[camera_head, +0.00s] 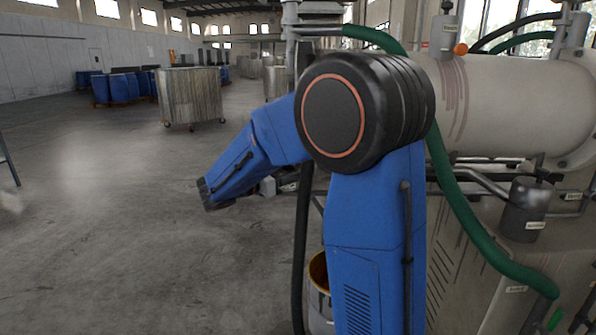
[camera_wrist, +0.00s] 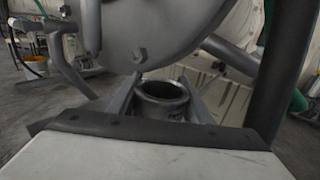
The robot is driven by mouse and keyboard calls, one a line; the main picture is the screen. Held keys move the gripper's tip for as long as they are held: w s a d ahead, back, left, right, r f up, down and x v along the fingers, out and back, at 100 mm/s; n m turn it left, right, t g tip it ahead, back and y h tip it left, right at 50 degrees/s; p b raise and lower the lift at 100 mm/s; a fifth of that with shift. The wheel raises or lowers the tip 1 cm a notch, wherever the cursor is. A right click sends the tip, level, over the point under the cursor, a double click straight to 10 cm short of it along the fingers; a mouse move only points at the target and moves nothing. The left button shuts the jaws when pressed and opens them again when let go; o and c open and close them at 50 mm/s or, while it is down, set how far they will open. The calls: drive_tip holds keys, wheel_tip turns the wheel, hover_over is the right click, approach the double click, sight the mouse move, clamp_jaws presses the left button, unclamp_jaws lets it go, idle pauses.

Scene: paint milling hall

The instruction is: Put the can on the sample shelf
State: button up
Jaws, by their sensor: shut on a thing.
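In the wrist view, a grey metal can (camera_wrist: 165,93) with an open round top stands between the two fingers of my gripper (camera_wrist: 160,106). The fingers are shut on its sides. The can's lower part is hidden behind the front of my gripper. In the head view my blue arm covers most of the gripper, and I cannot make out the can there. I cannot identify the sample shelf in either view.
The mill's large pale cylinder (camera_head: 520,100), with a green hose (camera_head: 470,220), fills the right. Its rounded metal end is close beyond the can in the wrist view. A yellow-rimmed bucket (camera_head: 319,300) stands below my arm. A wheeled vat (camera_head: 190,97) stands behind open floor (camera_head: 110,220).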

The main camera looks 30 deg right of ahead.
drive_tip(key=shift+f, duration=0.15)
drive_tip(key=o, duration=1.1)
drive_tip(key=a, duration=1.2)
drive_tip(key=shift+s, duration=0.2)
